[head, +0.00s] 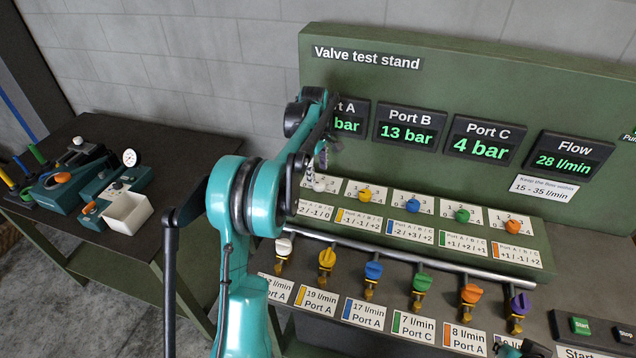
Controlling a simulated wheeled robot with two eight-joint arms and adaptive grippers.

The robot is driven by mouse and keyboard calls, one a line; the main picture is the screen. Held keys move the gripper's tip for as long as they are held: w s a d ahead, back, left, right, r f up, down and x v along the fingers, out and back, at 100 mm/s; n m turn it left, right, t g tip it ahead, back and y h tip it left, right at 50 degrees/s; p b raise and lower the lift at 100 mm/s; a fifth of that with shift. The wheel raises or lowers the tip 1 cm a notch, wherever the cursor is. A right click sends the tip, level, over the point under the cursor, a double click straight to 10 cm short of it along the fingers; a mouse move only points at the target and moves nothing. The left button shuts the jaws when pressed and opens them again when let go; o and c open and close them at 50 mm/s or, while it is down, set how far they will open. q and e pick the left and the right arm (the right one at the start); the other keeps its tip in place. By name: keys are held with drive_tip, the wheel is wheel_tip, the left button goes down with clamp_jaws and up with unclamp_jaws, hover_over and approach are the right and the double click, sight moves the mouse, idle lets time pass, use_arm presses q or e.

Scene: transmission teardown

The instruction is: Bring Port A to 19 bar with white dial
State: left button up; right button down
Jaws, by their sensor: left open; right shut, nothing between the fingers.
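The white dial (319,186) is on the valve test stand, at the left end of the dial row, mostly hidden by my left gripper. Its setting cannot be read. My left gripper (322,163) is open just above and over the dial; whether it touches cannot be told. The Port A display (352,117) is partly covered by my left arm, so its number is hidden and only "bar" shows. The label under the white dial is partly hidden and ends in "-1 / 0". My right gripper (522,349) shows only as a dark shape at the bottom edge, shut and empty.
Port B (408,125) reads 13 bar, Port C (483,141) 4 bar, Flow (569,159) 28 l/min, with a 15-35 note. Yellow (365,194), blue, green and orange dials continue the row. Colored valves, including a white one (283,247), stand in front. A side table (60,132) holds tools.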

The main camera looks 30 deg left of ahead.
sight(318, 183)
use_arm(q)
drive_tip(key=f, duration=0.2)
drive_tip(key=f+b, duration=0.1)
drive_tip(key=f, duration=0.1)
drive_tip(key=shift+w+f, duration=0.2)
drive_tip(key=shift+f, duration=0.2)
drive_tip(key=c, duration=1.2)
drive_tip(key=shift+o, duration=0.2)
